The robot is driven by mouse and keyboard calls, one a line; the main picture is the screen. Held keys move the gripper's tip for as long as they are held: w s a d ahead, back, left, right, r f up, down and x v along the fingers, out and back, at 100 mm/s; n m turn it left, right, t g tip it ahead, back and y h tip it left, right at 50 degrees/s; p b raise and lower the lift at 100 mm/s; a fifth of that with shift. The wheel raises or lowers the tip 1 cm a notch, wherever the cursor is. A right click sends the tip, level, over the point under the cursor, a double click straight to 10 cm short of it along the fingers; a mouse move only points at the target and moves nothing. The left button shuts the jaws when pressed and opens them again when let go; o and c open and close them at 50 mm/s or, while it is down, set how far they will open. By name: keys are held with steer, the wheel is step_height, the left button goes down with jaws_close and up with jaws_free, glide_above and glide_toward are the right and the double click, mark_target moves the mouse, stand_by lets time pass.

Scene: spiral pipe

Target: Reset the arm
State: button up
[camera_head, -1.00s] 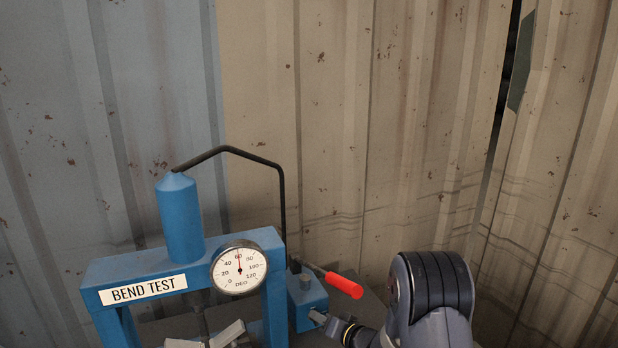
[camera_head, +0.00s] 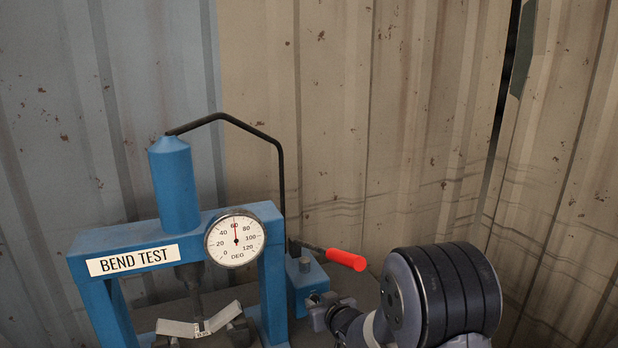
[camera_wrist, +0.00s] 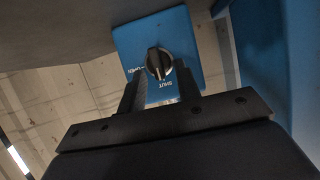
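A blue bend test press (camera_head: 178,242) with a round dial gauge (camera_head: 235,239) stands at the left in the head view. The gauge needle points near 60. A bent pale strip (camera_head: 200,324) lies under its ram. A small blue pump block (camera_head: 306,283) with a red-handled lever (camera_head: 346,260) stands to its right. In the wrist view, a dark knob (camera_wrist: 158,62) sits on the blue face (camera_wrist: 190,40), with SHUT below and OPEN at left. My gripper (camera_wrist: 160,80) is open, its fingers either side of the knob's lower part; contact is unclear. My gripper (camera_head: 319,312) is by the block.
A thin black pipe (camera_head: 277,140) runs from the press's cylinder top down to the pump block. Corrugated metal walls (camera_head: 420,140) close off the back and right. My arm's wrist fills the lower right.

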steer(key=v, duration=0.5)
steer(key=shift+w, duration=0.1)
steer(key=shift+v, duration=1)
